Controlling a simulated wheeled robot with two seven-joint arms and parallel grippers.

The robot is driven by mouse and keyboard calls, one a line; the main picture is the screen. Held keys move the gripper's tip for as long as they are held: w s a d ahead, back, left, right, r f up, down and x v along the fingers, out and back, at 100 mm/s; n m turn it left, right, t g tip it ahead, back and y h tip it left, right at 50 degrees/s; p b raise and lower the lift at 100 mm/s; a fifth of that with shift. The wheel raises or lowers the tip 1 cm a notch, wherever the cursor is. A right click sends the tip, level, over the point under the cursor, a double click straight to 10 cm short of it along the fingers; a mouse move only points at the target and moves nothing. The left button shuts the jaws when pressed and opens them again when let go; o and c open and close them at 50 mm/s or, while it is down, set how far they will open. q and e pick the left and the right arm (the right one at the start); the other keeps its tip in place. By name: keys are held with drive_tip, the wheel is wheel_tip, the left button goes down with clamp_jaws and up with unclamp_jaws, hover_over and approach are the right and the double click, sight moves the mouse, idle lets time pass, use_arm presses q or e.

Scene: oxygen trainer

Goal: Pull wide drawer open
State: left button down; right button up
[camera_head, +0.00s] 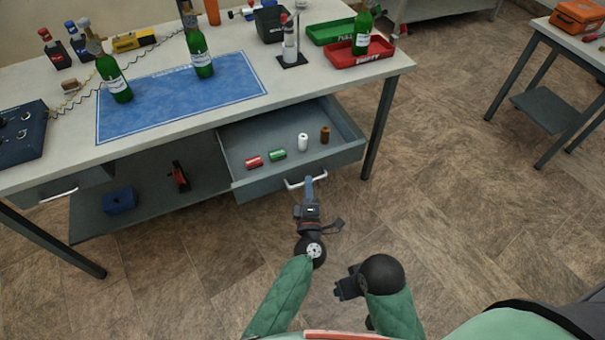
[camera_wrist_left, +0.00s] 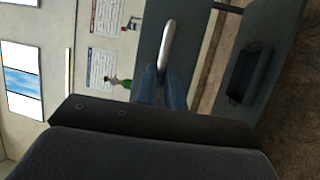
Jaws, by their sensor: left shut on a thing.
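The wide drawer (camera_head: 215,150) under the workbench stands pulled out, its grey inside in plain view in the head view. Its white bar handle (camera_head: 292,184) is on the front panel. My left gripper (camera_head: 309,188) is at this handle, its fingers shut on it. In the left wrist view the pale handle (camera_wrist_left: 167,45) lies between the blue fingertips (camera_wrist_left: 160,88). My right gripper (camera_head: 345,288) is at the bottom of the head view, away from the drawer; its fingers are too small and dark to read.
The drawer holds a red cylinder (camera_head: 254,162), a green one (camera_head: 277,154), a white one (camera_head: 303,142) and a brown one (camera_head: 325,135). Green bottles (camera_head: 200,57), a blue mat (camera_head: 180,97) and a red tray (camera_head: 345,57) are on the bench. The floor (camera_head: 440,180) to the right is clear.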

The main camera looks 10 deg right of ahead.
use_arm(q)
drive_tip(key=shift+s+d, duration=0.15)
drive_tip(key=shift+s, duration=0.4)
drive_tip(key=c, duration=1.5)
unclamp_jaws()
drive_tip(key=v, duration=0.7)
drive_tip(key=shift+s, duration=0.35)
